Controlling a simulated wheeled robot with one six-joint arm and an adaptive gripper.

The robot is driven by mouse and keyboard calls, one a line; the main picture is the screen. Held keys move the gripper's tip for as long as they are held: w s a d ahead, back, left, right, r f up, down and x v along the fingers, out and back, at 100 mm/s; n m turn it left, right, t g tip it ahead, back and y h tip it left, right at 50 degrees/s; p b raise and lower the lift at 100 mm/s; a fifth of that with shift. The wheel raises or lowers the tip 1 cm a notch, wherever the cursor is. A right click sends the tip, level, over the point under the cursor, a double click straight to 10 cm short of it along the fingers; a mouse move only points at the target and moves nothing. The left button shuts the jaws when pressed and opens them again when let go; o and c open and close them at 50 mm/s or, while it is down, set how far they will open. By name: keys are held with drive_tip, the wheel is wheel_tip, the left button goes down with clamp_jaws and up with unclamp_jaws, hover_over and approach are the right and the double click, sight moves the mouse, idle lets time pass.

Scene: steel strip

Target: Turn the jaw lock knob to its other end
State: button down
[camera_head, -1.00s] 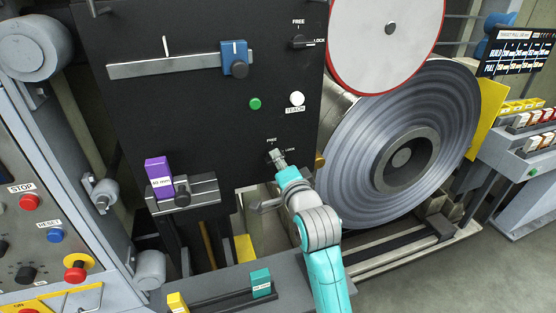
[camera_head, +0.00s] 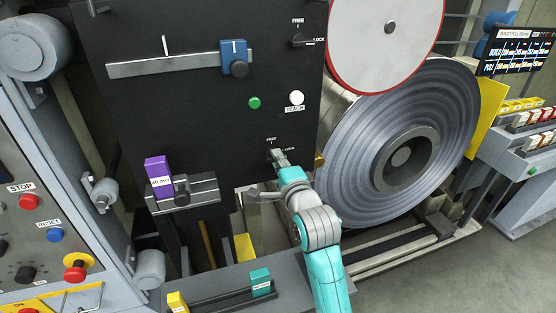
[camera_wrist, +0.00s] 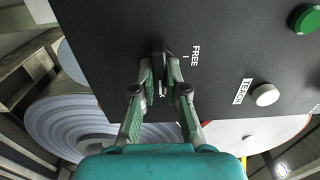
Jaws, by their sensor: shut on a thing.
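A dark knob (camera_wrist: 159,62) with FREE and LOCK marks sits low on the black panel. My gripper (camera_wrist: 162,88) is shut on it, with one finger on each side. In the head view my gripper (camera_head: 280,158) covers most of this knob, and its pointer direction cannot be told. The FREE label shows above it and the LOCK label to its upper right. A second FREE/LOCK knob (camera_head: 302,41) sits at the panel's top right, its handle pointing toward LOCK. My gripper is well below that one.
A white TEACH button (camera_head: 296,98) and a green button (camera_head: 254,103) are above my gripper. A large steel coil (camera_head: 345,150) stands close on the right. A purple block (camera_head: 158,176) sits on a rail at the left.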

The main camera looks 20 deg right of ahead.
drive_tip(key=c, duration=1.2)
unclamp_jaws()
drive_tip(key=s, duration=1.2)
drive_tip(key=shift+f, duration=0.1)
